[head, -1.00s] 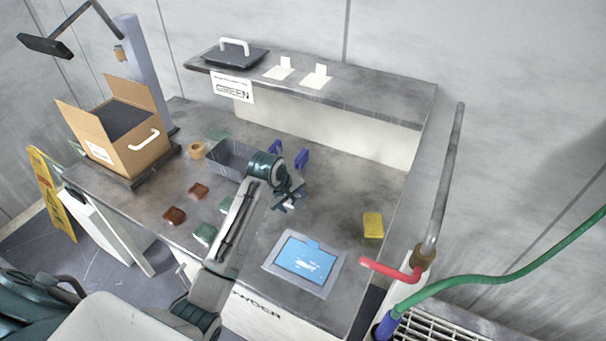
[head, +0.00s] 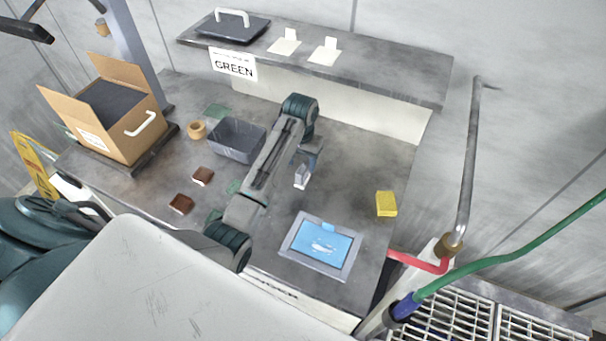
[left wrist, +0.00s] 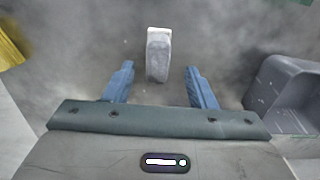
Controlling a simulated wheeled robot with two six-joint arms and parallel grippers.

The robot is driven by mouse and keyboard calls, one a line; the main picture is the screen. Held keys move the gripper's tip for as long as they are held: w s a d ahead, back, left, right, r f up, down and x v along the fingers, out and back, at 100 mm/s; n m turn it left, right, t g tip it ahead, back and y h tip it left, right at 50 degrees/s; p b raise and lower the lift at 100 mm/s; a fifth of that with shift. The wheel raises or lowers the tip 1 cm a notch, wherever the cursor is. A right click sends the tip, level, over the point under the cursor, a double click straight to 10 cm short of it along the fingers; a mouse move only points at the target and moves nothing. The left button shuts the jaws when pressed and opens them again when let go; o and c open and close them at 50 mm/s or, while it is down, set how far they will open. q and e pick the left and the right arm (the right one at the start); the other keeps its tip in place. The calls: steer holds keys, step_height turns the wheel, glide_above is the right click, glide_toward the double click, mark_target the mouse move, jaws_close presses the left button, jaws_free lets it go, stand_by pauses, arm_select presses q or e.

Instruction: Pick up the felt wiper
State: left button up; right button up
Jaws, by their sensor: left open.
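The felt wiper, a small grey block with a white end, lies on the dark table in the left wrist view (left wrist: 158,58). In the head view it seems to be the pale piece (head: 302,177) just in front of my left gripper (head: 311,152). In the left wrist view the two blue fingers of my left gripper (left wrist: 160,68) are spread apart. The wiper's near end shows in the gap between them, with clear space on both sides. No finger touches it. I cannot tell how high the fingers are above the table. My right gripper is not in view.
A grey bin (head: 236,138) stands left of my left arm. A yellow sponge (head: 386,204) and a framed blue panel (head: 320,246) are to the right and front. Brown blocks (head: 181,203) lie at the left. A raised shelf (head: 385,75) closes off the back.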

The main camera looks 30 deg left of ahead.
mark_target(302, 169)
arm_select(q)
steer(key=shift+f+p, duration=0.25)
steer(key=shift+p, duration=0.05)
step_height(302, 169, down, 4)
steer(key=shift+d+r+p, duration=0.15)
steer(key=shift+r+p, duration=0.1)
steer(key=shift+p, duration=0.75)
steer(key=shift+w+f, duration=0.1)
steer(key=shift+f, duration=0.6)
steer(key=c, duration=1.1)
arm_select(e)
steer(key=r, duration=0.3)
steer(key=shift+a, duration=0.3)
